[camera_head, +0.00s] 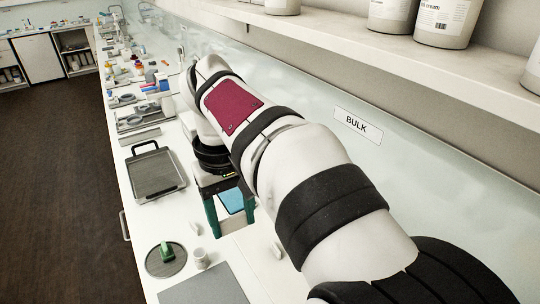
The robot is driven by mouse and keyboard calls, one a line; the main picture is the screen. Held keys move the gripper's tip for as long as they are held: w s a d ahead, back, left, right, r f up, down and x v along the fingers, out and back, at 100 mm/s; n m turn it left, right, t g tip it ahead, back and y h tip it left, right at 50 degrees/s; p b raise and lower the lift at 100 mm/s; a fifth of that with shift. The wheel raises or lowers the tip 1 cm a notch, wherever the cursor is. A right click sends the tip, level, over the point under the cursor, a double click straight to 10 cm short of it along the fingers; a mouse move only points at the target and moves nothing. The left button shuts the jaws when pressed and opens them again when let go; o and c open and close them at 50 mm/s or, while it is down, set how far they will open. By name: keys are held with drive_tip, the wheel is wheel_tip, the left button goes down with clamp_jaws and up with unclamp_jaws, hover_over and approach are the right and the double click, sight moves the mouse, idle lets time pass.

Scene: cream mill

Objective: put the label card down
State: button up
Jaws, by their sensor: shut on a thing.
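My gripper (232,215), with dark green fingers, is over the white counter in the middle of the view. A light blue flat piece (232,200), which looks like the label card, shows between the fingers, and the gripper is shut on it. My arm and wrist hide part of it. I cannot tell whether its lower edge touches the counter.
A grey tray with a black handle (157,175) lies left of my gripper. In front are a round dark disc (158,262) with a green object (165,251), a small white cup (201,257) and a grey mat (212,288). A shelf with tubs (440,55) overhangs at right.

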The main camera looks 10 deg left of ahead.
wheel_tip(320, 180, down, 20)
drive_tip(key=w+d+r, duration=0.1)
drive_tip(key=d, duration=0.1)
hover_over(204, 302)
drive_tip(key=s+d, duration=0.1)
drive_tip(key=shift+n, duration=0.3)
wheel_tip(204, 302, down, 8)
drive_tip(key=shift+s+d+r, duration=0.1)
drive_tip(key=shift+s, duration=0.05)
wheel_tip(204, 302, down, 3)
drive_tip(key=shift+f, duration=0.5)
drive_tip(key=o, duration=1.3)
drive_tip(key=shift+f, duration=0.1)
